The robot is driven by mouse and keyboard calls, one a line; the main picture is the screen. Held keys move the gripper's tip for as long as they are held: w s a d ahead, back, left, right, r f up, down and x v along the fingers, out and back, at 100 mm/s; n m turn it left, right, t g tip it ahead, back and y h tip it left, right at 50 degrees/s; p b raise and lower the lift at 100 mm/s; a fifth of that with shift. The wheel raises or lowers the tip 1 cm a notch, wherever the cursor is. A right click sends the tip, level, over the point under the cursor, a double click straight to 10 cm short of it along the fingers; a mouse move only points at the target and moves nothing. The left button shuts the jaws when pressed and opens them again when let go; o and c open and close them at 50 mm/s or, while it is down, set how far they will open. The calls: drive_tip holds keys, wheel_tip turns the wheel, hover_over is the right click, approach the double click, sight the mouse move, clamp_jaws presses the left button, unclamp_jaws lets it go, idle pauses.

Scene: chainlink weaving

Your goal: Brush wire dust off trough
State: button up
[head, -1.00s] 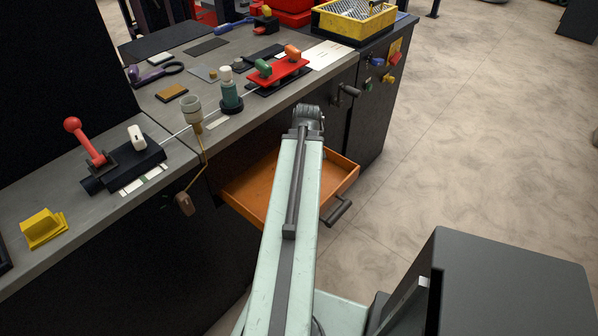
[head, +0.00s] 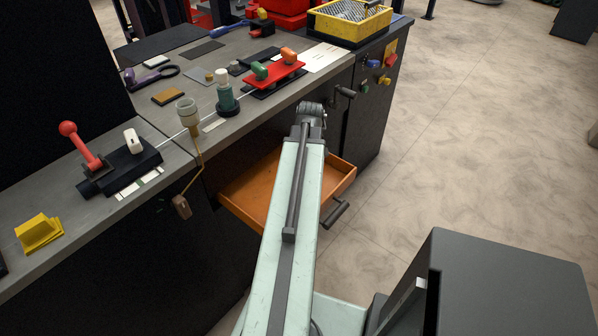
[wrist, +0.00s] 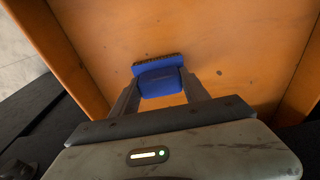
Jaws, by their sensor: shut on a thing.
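The trough is an orange open tray (head: 342,177) pulled out from under the bench front, with a dark handle. In the wrist view the orange floor (wrist: 235,45) fills most of the picture, with small dark specks on it. My gripper (wrist: 163,90) is shut on a blue brush (wrist: 160,80) with a dark bristle edge. The brush is over the trough; I cannot tell whether the bristles touch the floor. In the head view my arm hides the gripper, the brush and part of the trough.
A workbench (head: 60,192) runs along the left, carrying a red-knobbed lever (head: 80,145), a red fixture (head: 275,72) and a yellow crate (head: 325,22). A crank handle (head: 343,92) sticks out of the bench front above the trough.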

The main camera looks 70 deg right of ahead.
drive_tip(key=shift+s+d, duration=0.25)
drive_tip(key=shift+d, duration=0.4)
drive_tip(key=shift+s+d, duration=0.2)
drive_tip(key=shift+d, duration=0.4)
drive_tip(key=shift+s+d, duration=0.25)
drive_tip(key=shift+d, duration=0.4)
wheel_tip(320, 180, up, 7)
drive_tip(key=p, duration=0.7)
drive_tip(key=shift+a, duration=0.1)
